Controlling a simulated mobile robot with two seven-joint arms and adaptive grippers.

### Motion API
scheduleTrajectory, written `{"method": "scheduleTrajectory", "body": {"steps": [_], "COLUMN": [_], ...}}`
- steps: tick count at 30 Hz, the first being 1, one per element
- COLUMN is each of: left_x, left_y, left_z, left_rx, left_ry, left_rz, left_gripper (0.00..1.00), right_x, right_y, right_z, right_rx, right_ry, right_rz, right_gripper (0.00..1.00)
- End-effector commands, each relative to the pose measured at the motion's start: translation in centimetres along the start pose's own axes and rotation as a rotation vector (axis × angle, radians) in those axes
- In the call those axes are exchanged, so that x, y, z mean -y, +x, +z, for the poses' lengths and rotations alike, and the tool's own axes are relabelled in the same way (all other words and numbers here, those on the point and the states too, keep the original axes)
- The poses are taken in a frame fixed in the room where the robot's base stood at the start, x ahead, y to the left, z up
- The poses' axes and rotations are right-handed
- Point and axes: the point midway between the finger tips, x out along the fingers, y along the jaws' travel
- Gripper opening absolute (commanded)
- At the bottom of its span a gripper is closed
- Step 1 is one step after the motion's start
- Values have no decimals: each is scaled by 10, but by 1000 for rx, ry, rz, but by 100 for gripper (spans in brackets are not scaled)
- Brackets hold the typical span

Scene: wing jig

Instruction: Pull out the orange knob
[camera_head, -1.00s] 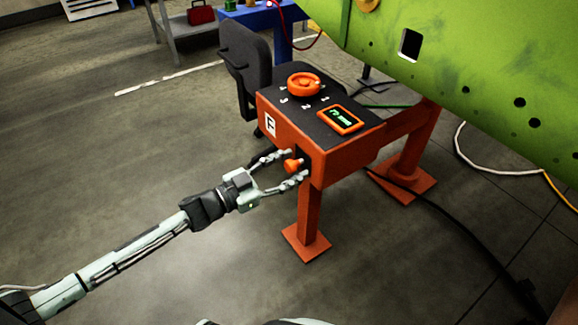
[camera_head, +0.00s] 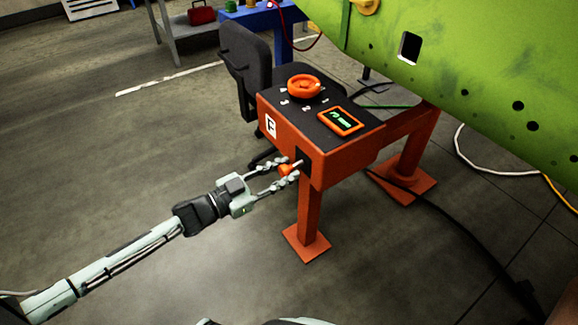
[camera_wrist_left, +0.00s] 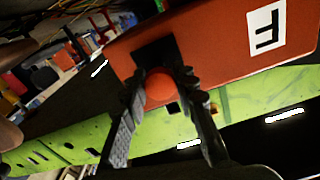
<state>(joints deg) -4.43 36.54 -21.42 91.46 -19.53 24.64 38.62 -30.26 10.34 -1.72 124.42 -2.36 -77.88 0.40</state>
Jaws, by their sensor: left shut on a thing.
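The orange knob (camera_head: 285,170) is at the front face of the orange control box (camera_head: 284,140). It stands out from the face on a short pale shaft that shows between it and the dark plate. My left gripper (camera_head: 286,172) is shut on the knob, with one finger on each side. In the left wrist view the round knob (camera_wrist_left: 159,88) sits between the two dark fingers, in front of the black plate (camera_wrist_left: 152,55). The fingers partly hide the knob in the head view. My right gripper is not in view.
The box top carries an orange dial (camera_head: 304,86) and a small lit display (camera_head: 341,121). A large green wing (camera_head: 470,80) stands at the right. A black chair (camera_head: 245,75) is behind the box. A black cable (camera_head: 450,230) crosses the floor. The floor at left is clear.

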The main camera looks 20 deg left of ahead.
Motion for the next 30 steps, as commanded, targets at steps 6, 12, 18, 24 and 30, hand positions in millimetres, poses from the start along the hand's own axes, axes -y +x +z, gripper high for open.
{"method": "scheduleTrajectory", "body": {"steps": [6,12,18,24,30], "left_x": [0,0,0,0,0], "left_y": [-17,-17,-17,-16,-27], "left_z": [0,1,0,0,2], "left_rx": [1,2,2,1,5], "left_ry": [0,0,0,0,-1], "left_rz": [0,1,1,0,0], "left_gripper": [0,0,50,50,50], "right_x": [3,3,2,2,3], "right_y": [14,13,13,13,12], "right_z": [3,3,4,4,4], "right_rx": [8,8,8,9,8], "right_ry": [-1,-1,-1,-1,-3], "right_rz": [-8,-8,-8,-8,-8], "right_gripper": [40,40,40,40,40]}}
